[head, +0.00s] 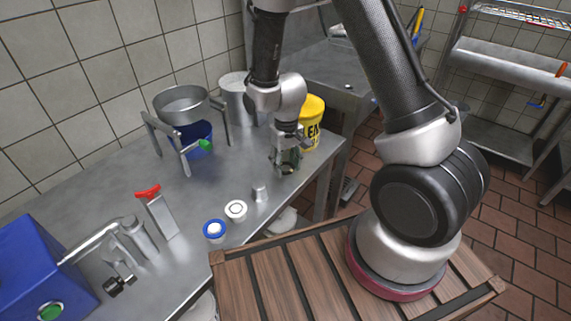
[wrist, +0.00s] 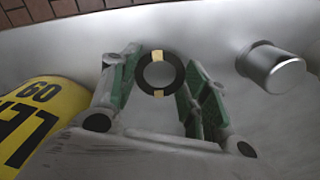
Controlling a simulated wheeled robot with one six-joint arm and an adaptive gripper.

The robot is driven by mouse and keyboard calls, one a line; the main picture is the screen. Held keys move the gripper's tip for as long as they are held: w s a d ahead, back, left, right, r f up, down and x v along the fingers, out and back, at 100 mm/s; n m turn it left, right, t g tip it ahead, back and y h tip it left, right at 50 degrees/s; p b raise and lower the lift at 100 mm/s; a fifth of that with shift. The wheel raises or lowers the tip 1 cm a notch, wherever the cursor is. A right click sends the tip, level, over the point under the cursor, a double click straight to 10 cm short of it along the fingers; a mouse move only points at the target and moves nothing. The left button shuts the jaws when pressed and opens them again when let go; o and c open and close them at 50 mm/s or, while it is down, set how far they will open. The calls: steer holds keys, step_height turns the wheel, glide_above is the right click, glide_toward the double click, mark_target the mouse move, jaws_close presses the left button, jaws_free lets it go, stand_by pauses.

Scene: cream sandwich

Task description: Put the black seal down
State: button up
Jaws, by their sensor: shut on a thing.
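The black seal (wrist: 142,73) is a flat ring with two tan patches, one at its top and one at its bottom in the wrist view. My gripper (wrist: 160,78) is shut on it, with the ring between the green finger pads. In the head view my gripper (head: 286,165) points down, low over the right part of the steel table (head: 215,180). The seal cannot be made out there. I cannot tell whether the seal touches the tabletop.
A yellow tub (head: 312,128) stands close behind my gripper. A small metal cylinder (head: 259,194), a white round piece (head: 235,210) and a blue-rimmed piece (head: 214,231) stand nearer the front. A pot on a stand (head: 183,105) is behind left.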

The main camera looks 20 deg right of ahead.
steer(key=shift+f, duration=0.2)
steer(key=shift+f, duration=0.5)
steer(key=o, duration=0.7)
steer(key=shift+o, duration=0.2)
